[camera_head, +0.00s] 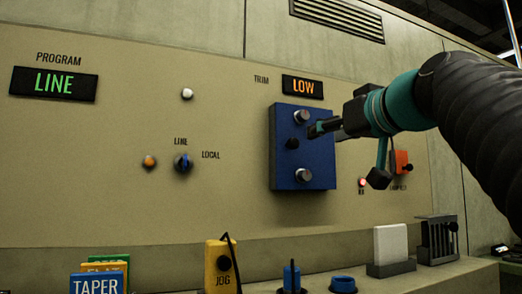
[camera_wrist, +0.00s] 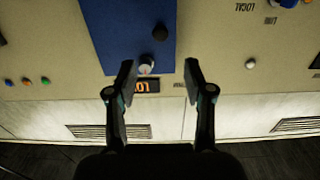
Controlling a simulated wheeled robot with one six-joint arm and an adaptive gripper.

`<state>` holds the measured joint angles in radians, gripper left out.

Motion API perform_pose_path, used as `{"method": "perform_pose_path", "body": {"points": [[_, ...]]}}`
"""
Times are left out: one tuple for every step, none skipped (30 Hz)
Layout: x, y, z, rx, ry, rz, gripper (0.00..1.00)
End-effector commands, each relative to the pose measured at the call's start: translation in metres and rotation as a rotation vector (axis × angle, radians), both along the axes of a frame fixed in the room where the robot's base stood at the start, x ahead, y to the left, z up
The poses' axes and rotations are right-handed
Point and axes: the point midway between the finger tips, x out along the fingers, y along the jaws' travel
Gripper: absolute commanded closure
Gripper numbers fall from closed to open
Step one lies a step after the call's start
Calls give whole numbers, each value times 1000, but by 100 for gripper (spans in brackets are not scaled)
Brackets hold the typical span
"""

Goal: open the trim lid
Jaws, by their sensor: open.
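The trim lid (camera_head: 318,160) is a blue panel on the control wall, below an orange LOW display (camera_head: 302,86) marked TRIM. It has a black knob (camera_head: 292,143) at its middle left and silver knobs (camera_head: 302,116) near its top and bottom. It looks shut. My gripper (camera_head: 347,155) is open and empty, with one finger overlapping the lid's right side in the head view. In the wrist view the picture is upside down; the lid (camera_wrist: 115,30) and black knob (camera_wrist: 160,32) lie beyond my gripper's (camera_wrist: 159,65) spread fingers. I cannot tell whether a finger touches the lid.
A blue selector (camera_head: 183,162) and an orange lamp (camera_head: 149,161) are on the wall to the left. An orange part (camera_head: 402,162) sits to the right. The ledge below holds a yellow JOG block (camera_head: 220,268), a blue TAPER block (camera_head: 97,284) and a white plate (camera_head: 390,244).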

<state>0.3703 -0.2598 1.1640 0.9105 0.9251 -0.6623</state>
Motion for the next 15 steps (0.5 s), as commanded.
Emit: {"method": "perform_pose_path", "body": {"points": [[1, 0, 3, -3, -10, 1, 48], [1, 0, 5, -3, -14, 3, 48], [2, 0, 6, -3, -16, 4, 48], [4, 1, 6, -4, -16, 4, 48], [6, 2, 7, -4, -16, 5, 48], [9, 3, 7, -3, -16, 5, 48], [12, 4, 7, -2, -15, 6, 48], [16, 6, 7, -3, -15, 7, 48], [22, 7, 7, -3, -15, 6, 48], [26, 9, 7, -2, -14, 7, 48], [31, 11, 7, -3, -14, 8, 48], [39, 13, 7, -3, -14, 7, 48], [44, 15, 7, -2, -12, 8, 48], [50, 17, 7, -2, -12, 7, 48], [57, 20, 7, -2, -13, 7, 48]]}}
